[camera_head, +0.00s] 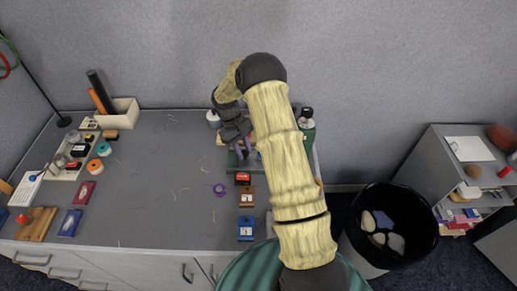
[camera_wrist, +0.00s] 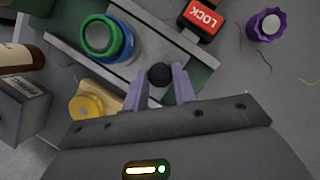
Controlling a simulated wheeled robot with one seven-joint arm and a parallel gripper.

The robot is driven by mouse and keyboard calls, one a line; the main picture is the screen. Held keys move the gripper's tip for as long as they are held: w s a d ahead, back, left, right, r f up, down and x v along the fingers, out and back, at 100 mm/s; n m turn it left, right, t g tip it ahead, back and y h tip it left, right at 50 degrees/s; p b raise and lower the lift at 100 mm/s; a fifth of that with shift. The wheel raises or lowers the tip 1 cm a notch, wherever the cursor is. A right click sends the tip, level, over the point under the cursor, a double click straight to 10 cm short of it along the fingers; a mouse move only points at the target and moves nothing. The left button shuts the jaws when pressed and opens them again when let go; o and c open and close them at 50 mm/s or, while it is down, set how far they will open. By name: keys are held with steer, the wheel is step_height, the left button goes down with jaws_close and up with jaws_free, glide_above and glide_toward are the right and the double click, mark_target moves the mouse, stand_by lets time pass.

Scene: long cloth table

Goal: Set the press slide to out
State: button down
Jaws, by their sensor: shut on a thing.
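The press shows in the wrist view as a green base (camera_wrist: 203,72) with a grey metal slide rail (camera_wrist: 150,22) on it. A black round knob (camera_wrist: 159,74) sits at the near end of the rail. My gripper (camera_wrist: 165,84) has its two lavender fingers closed around this knob, one on each side. In the head view my gripper (camera_head: 243,150) is low over the green base (camera_head: 234,166), and my arm hides much of the press. Which position the slide is in, I cannot tell.
Beside the knob are a blue-green round cap (camera_wrist: 101,37), a yellow knob (camera_wrist: 86,107) and a red LOCK block (camera_wrist: 201,18). A purple knob (camera_wrist: 266,24) lies apart. Labelled brown (camera_head: 247,197) and blue (camera_head: 246,228) blocks stand in front. The middle of the table is mostly clear.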

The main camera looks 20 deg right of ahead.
steer(key=shift+w+a, duration=0.35)
steer(key=shift+a, duration=0.5)
steer(key=shift+w+a, duration=0.35)
steer(key=shift+a, duration=0.45)
steer(key=c, duration=1.3)
jaws_free()
steer(key=shift+w, duration=0.1)
steer(key=shift+o, duration=0.8)
steer(key=shift+w, duration=0.1)
steer(key=shift+a, duration=0.1)
steer(key=shift+w+r, duration=0.1)
steer(key=shift+r, duration=0.4)
steer(key=b+v, duration=0.1)
steer(key=v, duration=1.5)
steer(key=shift+r, duration=0.2)
steer(key=shift+w, duration=0.15)
